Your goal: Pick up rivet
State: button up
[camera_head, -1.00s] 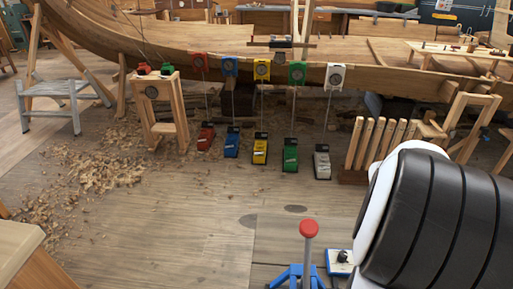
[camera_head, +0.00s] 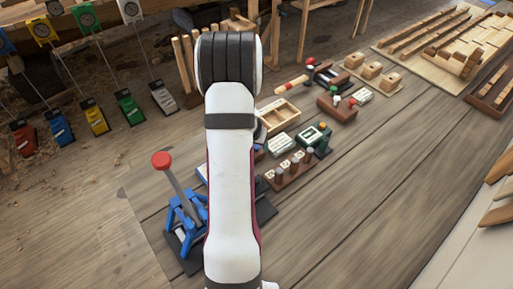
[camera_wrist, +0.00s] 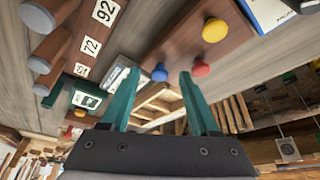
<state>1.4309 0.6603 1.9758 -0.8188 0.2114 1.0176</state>
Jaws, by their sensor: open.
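I cannot make out a rivet for certain in either view. My gripper (camera_wrist: 160,72) shows in the wrist view with two teal fingers apart and nothing seen held between them. Beyond the fingertips is a brown wooden block (camera_wrist: 184,28) with a blue knob (camera_wrist: 160,73), a yellow knob (camera_wrist: 215,30) and a red knob (camera_wrist: 201,68). The blue knob appears between the fingertips; I cannot tell how far beyond them it is. A compartmented wooden tray (camera_head: 278,116) lies on the bench, its contents unclear. In the head view my arm hides the gripper.
A rack with several grey-topped pegs (camera_head: 290,170) and a green device (camera_head: 316,137) stand right of my arm. A blue lever tool with a red knob (camera_head: 162,160) stands close on the left. Wooden blocks (camera_head: 371,72) lie farther back. The bench front right is clear.

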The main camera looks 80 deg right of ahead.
jog(key=shift+d+f, duration=0.15)
jog(key=shift+f, duration=0.25)
grip_shut()
jog(key=shift+r, duration=0.1)
